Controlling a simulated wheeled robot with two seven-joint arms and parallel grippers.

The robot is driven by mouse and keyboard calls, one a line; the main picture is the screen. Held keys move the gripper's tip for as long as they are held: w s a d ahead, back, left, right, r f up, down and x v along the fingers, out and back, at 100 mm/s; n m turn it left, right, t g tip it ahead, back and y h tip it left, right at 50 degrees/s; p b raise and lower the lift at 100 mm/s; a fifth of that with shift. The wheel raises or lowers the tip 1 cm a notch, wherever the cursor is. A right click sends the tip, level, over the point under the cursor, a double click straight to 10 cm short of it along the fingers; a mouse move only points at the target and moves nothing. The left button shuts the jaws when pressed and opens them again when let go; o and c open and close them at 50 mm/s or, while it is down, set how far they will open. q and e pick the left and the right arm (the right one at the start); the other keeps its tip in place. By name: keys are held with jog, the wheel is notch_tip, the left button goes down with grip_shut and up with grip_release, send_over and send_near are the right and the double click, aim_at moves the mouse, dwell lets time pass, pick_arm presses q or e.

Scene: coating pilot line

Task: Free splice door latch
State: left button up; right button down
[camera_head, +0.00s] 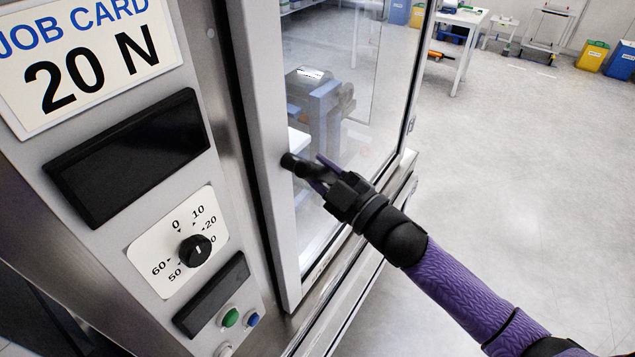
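The glazed door (262,140) of the cabinet stands in front of me, with a pale frame and a clear pane. It looks closed in its frame. A short black handle or latch piece (292,162) sticks out from the door's left stile. My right gripper (318,173) comes in from the right with its purple-edged fingers at this black piece. The fingers overlap it in the view, so I cannot tell whether they grip it or only lie beside it. My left gripper is not in view.
Left of the door is a control panel with a job card reading 20 N (90,65), a dark display (128,155), a black dial (195,250) and a green button (230,317). Blue-grey machinery (318,105) shows behind the glass. The floor (530,170) at right is clear.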

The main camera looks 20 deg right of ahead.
aim_at(296, 133)
jog(key=n, duration=0.2)
jog(key=r+n+y+b, duration=0.1)
jog(key=n+y, duration=0.1)
jog(key=n, duration=0.1)
jog(key=shift+w+d+r+n+g, duration=0.2)
jog(key=shift+w+d+n+g, duration=0.1)
jog(key=shift+d, duration=0.1)
jog(key=shift+w+d+r+n+g+y+b, duration=0.15)
jog(key=shift+r+n+y+b, duration=0.3)
jog(key=shift+n, duration=0.9)
jog(key=shift+s+a+r+n+g+y+b, duration=0.1)
jog(key=shift+r+n+g+y+b, duration=0.25)
jog(key=shift+n, duration=1)
jog(key=shift+r, duration=0.15)
jog(key=shift+c, duration=1.8)
grip_release()
jog(key=shift+d, duration=0.1)
